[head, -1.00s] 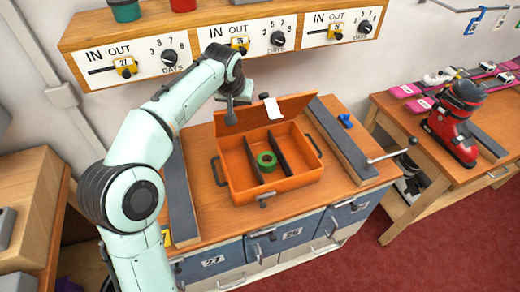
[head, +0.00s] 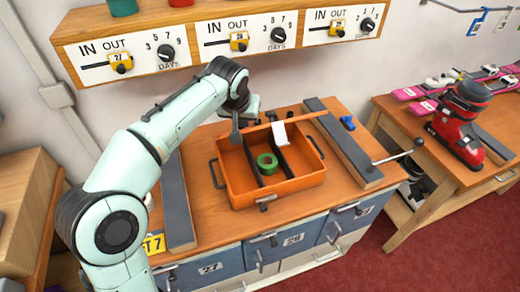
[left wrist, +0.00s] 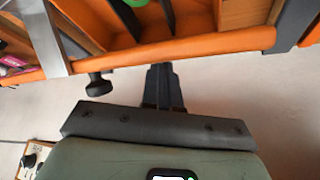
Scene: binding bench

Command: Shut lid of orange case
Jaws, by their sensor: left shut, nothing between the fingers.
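The orange case (head: 285,190) sits open on the wooden bench top. Its lid (head: 306,117) stands up from the back side and shows almost edge-on, with a white tag (head: 279,134) hanging over its front. Inside are dark dividers and a green ring-shaped roll (head: 267,163). My left gripper (head: 236,138) is shut and empty, pointing down at the left part of the lid. In the left wrist view, its fingers (left wrist: 163,88) reach up to an orange edge (left wrist: 160,53), which hides part of them; contact is unclear. My right gripper is out of view.
Dark-topped rails lie left (head: 178,205) and right (head: 343,145) of the case; a lever handle (head: 395,155) sticks out at the right. A numbered dial shelf (head: 225,38) hangs above. A side table (head: 425,115) holds a red ski boot (head: 460,120) and skis.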

